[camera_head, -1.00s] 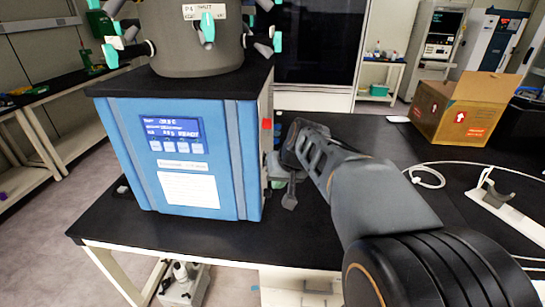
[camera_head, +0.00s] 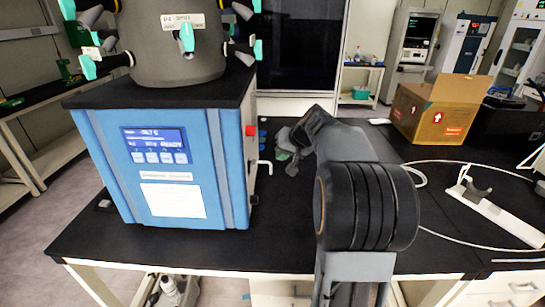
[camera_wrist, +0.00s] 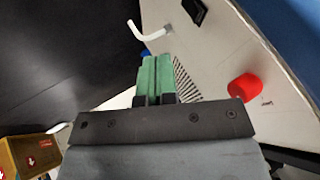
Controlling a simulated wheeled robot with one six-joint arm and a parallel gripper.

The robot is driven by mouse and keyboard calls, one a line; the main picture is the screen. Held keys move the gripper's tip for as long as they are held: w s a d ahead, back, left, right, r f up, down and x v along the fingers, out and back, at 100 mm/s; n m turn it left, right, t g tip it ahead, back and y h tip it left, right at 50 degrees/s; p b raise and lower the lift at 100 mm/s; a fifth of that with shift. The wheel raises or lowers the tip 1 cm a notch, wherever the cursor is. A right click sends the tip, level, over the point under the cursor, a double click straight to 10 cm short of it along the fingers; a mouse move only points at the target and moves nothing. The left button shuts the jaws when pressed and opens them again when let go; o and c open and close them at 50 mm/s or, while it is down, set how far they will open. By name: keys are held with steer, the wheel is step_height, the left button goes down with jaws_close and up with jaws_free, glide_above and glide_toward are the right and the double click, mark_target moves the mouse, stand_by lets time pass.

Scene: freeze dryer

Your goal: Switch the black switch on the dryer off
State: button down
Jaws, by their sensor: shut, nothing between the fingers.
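The blue freeze dryer (camera_head: 185,200) stands on the black bench at the left in the head view. Its white side panel (camera_wrist: 220,60) fills the right of the wrist view. A black switch (camera_wrist: 195,11) sits on that panel near the top, beyond my fingertips. My gripper (camera_wrist: 155,60) is shut and empty, its green fingers pressed together, pointing along the panel. In the head view my gripper (camera_head: 287,150) is to the right of the dryer, partly hidden by my wrist.
A red knob (camera_wrist: 244,87) sticks out from the panel right of my fingers; it also shows in the head view (camera_head: 250,130). A white bent tube (camera_wrist: 148,33) sticks out beyond the fingertips. A cardboard box (camera_head: 440,112) and a white stand (camera_head: 490,207) are on the bench's right.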

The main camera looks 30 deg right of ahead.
steer(key=w+a+f+p, duration=0.2)
steer(key=w+a+f, duration=0.3)
steer(key=w+f, duration=0.1)
steer(key=shift+w+a+f+p, duration=0.15)
steer(key=shift+w+a+p, duration=0.1)
steer(key=shift+w+p, duration=0.25)
steer(key=shift+a, duration=0.1)
